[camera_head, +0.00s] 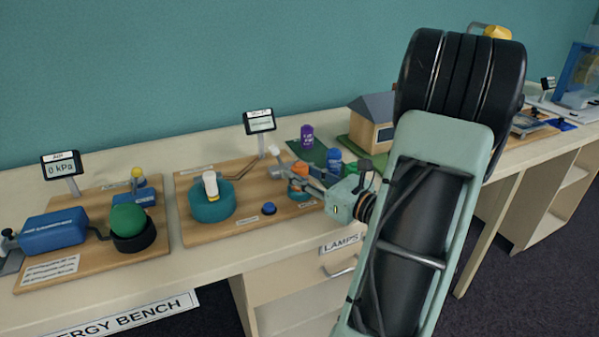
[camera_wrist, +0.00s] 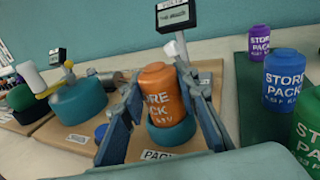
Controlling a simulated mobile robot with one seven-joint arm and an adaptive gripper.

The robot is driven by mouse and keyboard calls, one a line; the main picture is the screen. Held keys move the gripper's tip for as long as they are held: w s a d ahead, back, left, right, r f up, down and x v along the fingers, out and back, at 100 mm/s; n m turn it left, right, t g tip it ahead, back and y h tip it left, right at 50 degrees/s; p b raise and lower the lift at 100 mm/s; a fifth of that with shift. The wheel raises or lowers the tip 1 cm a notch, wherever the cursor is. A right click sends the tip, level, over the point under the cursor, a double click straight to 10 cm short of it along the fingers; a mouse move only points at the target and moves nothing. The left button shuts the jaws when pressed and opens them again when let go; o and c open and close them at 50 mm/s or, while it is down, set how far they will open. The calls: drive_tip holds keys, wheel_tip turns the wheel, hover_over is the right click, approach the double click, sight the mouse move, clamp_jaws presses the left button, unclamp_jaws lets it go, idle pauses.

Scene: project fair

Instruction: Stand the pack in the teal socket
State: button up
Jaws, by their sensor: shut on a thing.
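The orange pack (camera_wrist: 160,92), marked as a store pack, stands upright between the two blue fingers of my gripper (camera_wrist: 162,112) in the wrist view. My gripper is shut on it. The teal socket (camera_wrist: 172,135) shows around the pack's lower end; I cannot tell whether the pack rests fully on its floor. In the head view my gripper (camera_head: 303,180) is over the right part of the middle wooden board, and the orange pack (camera_head: 297,185) is partly hidden by the fingers.
Purple (camera_head: 307,136), blue (camera_head: 334,158) and green (camera_wrist: 307,130) store packs stand to the right on a dark green mat. A display (camera_head: 260,121) stands behind. A model house (camera_head: 372,125) is at right.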

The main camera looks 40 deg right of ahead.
drive_tip(key=shift+f, duration=0.3)
drive_tip(key=o, duration=0.9)
drive_tip(key=shift+s+d, duration=0.25)
drive_tip(key=shift+s, duration=1.6)
drive_tip(key=shift+s+d, duration=0.3)
drive_tip(key=shift+s, duration=1.5)
drive_tip(key=shift+s+d, duration=0.25)
drive_tip(key=shift+s, duration=1.6)
